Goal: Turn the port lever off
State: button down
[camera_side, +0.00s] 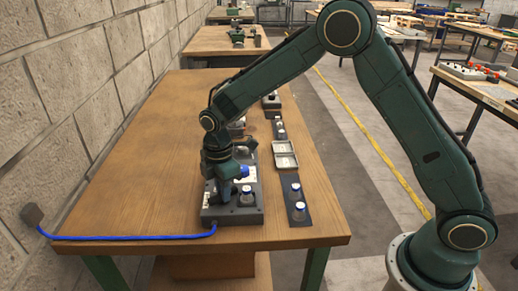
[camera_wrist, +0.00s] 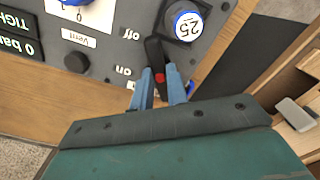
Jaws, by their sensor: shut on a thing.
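The port lever (camera_wrist: 154,52) is a black bar with a red dot, on a dark grey panel (camera_wrist: 104,45). In the wrist view the printed words "off" (camera_wrist: 132,34) and "on" (camera_wrist: 123,71) lie to its left, upside down. The two blue fingers of my gripper (camera_wrist: 160,74) are on either side of the lever's red-dotted end and shut on it. The lever's other end points up in the picture, near "off". In the side view my gripper (camera_side: 223,192) is low over the grey panel box (camera_side: 232,217), and the lever is too small to tell.
A blue-rimmed round part marked 25 (camera_wrist: 186,26) sits close beside the lever. A black knob (camera_wrist: 76,62) and a blue knob (camera_wrist: 76,2) are on the panel. A blue hose (camera_side: 130,238) runs from the box to the wall. The wooden table (camera_side: 140,170) is clear at left.

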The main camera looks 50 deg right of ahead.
jog(key=n, duration=0.5)
jog(key=shift+n, duration=0.3)
jog(key=n, duration=0.5)
jog(key=shift+a+r, duration=0.1)
jog(key=shift+n, duration=0.3)
jog(key=c, duration=1.4)
grip_release()
notch_tip(320, 180, up, 14)
jog(key=shift+f, duration=0.1)
